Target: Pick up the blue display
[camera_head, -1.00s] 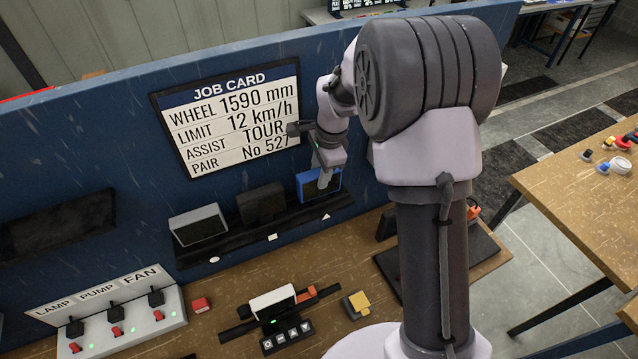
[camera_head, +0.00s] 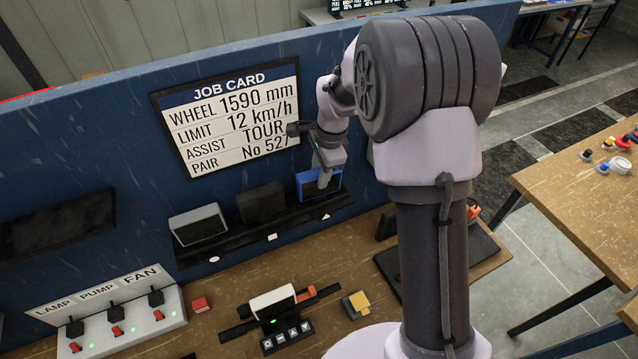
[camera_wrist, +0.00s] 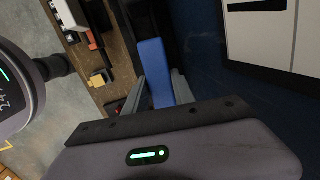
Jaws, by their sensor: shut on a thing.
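The blue display (camera_head: 309,188) is at the right end of a dark wall shelf (camera_head: 262,236), below the job card. Its dark screen faces outward. My gripper (camera_head: 325,180) reaches down to it from above and is shut on it. In the wrist view the blue display (camera_wrist: 154,72) lies between the two grey fingers of my gripper (camera_wrist: 160,88). Whether its underside still touches the shelf cannot be told. Part of its front is hidden by a finger.
A white display (camera_head: 199,226) and a black display (camera_head: 262,203) stand left on the same shelf. The job card (camera_head: 229,115) hangs just above.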

